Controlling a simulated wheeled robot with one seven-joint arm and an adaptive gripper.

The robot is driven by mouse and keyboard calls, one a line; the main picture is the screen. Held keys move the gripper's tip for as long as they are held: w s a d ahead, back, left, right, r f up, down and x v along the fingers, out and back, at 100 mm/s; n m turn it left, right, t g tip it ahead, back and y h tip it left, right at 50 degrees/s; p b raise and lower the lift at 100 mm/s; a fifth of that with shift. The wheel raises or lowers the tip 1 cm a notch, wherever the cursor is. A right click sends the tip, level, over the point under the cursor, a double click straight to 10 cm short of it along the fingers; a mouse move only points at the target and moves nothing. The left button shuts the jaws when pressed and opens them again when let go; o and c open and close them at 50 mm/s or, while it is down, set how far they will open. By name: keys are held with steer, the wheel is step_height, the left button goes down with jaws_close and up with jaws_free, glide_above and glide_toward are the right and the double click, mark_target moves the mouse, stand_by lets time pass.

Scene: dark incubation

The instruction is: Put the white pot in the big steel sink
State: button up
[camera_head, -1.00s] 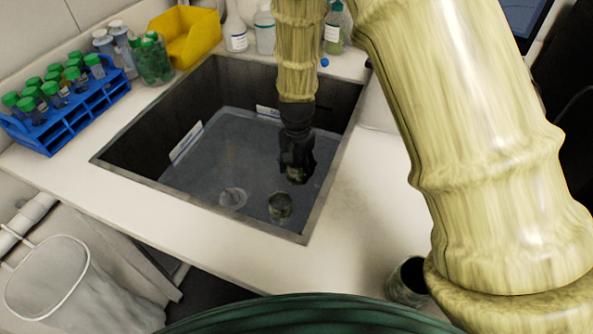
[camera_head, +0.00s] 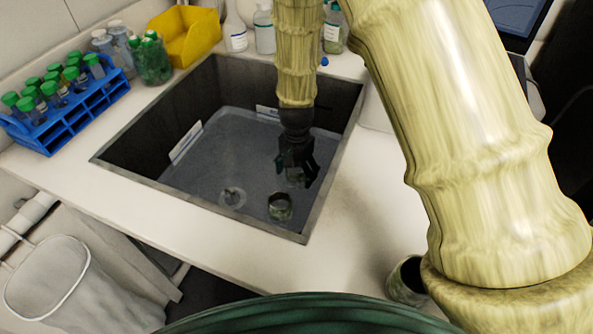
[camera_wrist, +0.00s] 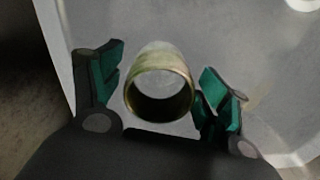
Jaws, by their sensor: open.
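A small round pot (camera_head: 279,206) stands upright on the sink floor towards the near right corner, looking greyish-green with a pale inside. The big steel sink (camera_head: 334,190) is dark-walled and set into the counter. My gripper (camera_head: 297,180) hangs inside the sink, above and slightly beyond the pot in the picture. In the wrist view its green-padded fingers (camera_wrist: 162,100) are spread, with the pot (camera_wrist: 158,60) showing between them, its mouth towards the camera. The fingers appear clear of the pot.
Another cup-like vessel (camera_head: 405,283) stands on the counter at the right, partly hidden by my arm. A blue tube rack (camera_head: 70,115), a green-capped jar (camera_head: 152,62), a yellow bin (camera_head: 187,38) and bottles (camera_head: 264,30) line the counter. The sink's left floor is mostly clear.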

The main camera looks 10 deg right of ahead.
step_height(320, 180, up, 12)
steer(key=shift+r, duration=0.15)
stand_by(0.6)
stand_by(0.3)
